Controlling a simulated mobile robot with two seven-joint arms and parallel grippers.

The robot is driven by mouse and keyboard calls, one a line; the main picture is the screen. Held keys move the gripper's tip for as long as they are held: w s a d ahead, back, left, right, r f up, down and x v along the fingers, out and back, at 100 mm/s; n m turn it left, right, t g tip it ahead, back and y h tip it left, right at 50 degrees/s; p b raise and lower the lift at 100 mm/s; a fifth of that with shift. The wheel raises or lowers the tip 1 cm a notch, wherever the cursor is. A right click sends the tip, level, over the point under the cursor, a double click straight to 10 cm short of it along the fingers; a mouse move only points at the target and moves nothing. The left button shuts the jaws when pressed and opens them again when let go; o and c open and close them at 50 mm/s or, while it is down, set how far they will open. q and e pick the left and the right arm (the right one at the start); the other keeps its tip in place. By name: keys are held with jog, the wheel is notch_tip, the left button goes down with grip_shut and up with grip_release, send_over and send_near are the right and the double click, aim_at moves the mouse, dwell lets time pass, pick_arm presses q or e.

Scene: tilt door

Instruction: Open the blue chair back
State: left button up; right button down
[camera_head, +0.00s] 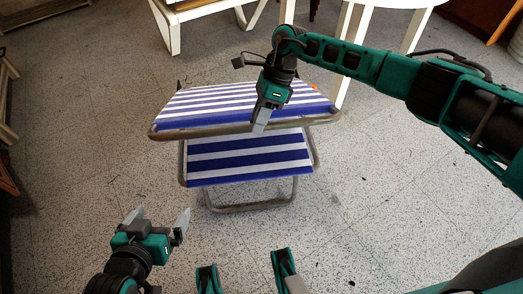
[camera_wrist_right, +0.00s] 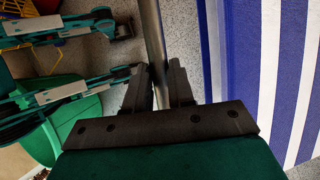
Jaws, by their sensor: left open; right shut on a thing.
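A folding chair with blue and white stripes and a grey tube frame stands on the floor in the middle of the head view. Its upper striped panel, which looks like the chair back (camera_head: 205,108), lies folded over the lower striped panel (camera_head: 250,157). My right gripper (camera_head: 261,124) reaches down over the front edge of the upper panel. In the right wrist view its fingers (camera_wrist_right: 159,92) are shut around the metal tube (camera_wrist_right: 153,40), with striped fabric (camera_wrist_right: 260,70) to the right. My left gripper (camera_head: 159,220) is open and empty, low on the left, apart from the chair.
A white table (camera_head: 385,25) stands behind the chair to the right, and a pale seat (camera_head: 200,12) stands at the back left. Wooden furniture edges show at the far left. The speckled tile floor (camera_head: 80,110) is clear on both sides of the chair.

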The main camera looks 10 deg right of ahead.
jog(key=w+r, duration=0.1)
jog(key=r, duration=0.1)
jog(key=w+r, duration=0.2)
jog(key=shift+d+r+b, duration=0.15)
jog(key=shift+b, duration=0.2)
jog(key=c, duration=1)
grip_release()
jog(key=p+v, duration=0.1)
jog(key=v, duration=1.1)
jog(key=shift+w+d+r, duration=0.1)
jog(key=shift+d+r, duration=0.15)
jog(key=shift+r, duration=0.1)
